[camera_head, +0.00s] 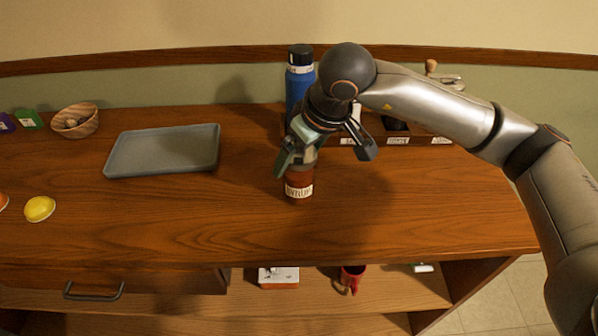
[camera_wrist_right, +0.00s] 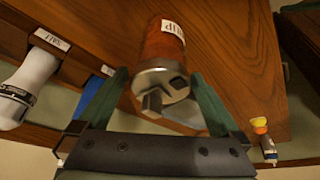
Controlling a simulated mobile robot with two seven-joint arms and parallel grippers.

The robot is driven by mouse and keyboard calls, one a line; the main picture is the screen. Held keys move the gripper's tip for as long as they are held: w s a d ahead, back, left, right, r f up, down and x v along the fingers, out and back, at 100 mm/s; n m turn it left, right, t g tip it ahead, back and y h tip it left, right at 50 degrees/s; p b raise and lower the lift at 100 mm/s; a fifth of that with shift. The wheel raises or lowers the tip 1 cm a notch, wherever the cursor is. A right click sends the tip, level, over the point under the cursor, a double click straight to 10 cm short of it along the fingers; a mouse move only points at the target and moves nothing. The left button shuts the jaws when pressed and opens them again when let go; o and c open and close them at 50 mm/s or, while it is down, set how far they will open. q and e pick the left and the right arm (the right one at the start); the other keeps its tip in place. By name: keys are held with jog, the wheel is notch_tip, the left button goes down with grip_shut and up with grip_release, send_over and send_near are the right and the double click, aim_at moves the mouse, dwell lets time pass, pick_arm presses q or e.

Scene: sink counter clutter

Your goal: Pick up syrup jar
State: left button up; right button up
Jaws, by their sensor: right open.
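The syrup jar (camera_head: 299,185) stands upright on the wooden counter near its middle, amber with a white label. In the right wrist view the jar (camera_wrist_right: 165,45) shows its metal lid toward the camera. My right gripper (camera_head: 298,160) comes down over the jar from above. In the wrist view its green fingers (camera_wrist_right: 160,95) are open, one on each side of the lid. I cannot tell whether they touch it. My left gripper is not in view.
A blue bottle (camera_head: 299,85) stands just behind my right gripper. A grey tray (camera_head: 163,150), a wooden bowl (camera_head: 76,121) and a yellow fruit (camera_head: 39,209) are to the left. A red mug (camera_head: 351,277) is on the shelf below. The counter's front right is clear.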

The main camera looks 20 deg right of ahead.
jog(key=x, duration=0.3)
jog(key=shift+f, duration=0.25)
jog(key=shift+r, duration=0.1)
grip_shut()
dwell(0.5)
